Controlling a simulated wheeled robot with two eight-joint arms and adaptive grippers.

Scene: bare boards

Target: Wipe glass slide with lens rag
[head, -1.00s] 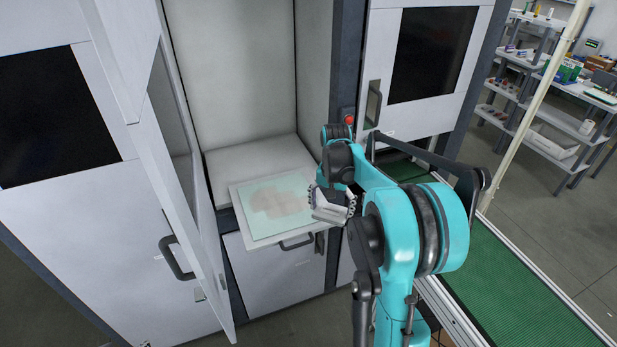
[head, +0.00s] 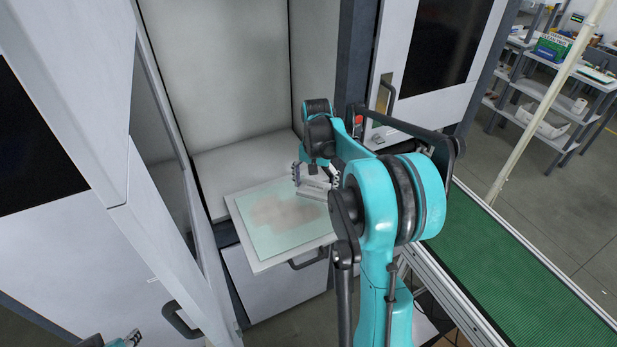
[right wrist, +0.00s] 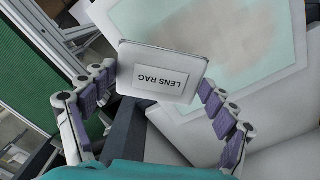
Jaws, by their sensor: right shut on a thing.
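The glass slide (head: 270,240) is a pale green pane with a brownish smudge across its middle. It lies flat on a white board (head: 262,266) in front of the open cabinet. My right gripper (head: 317,180) is at the slide's far right corner in the head view, shut on the lens rag (head: 314,190), a grey-white block. In the right wrist view the rag (right wrist: 160,78) shows its "LENS RAG" label between the fingers, with the slide (right wrist: 250,35) beyond it. I cannot tell whether the rag touches the slide. Only a bit of my left gripper (head: 128,340) shows at the bottom left edge.
The open cabinet door (head: 170,150) stands close on the left of the board. A cabinet wall (head: 355,60) and a second door are on the right. A green conveyor (head: 500,270) runs at lower right. The cabinet's inside is empty.

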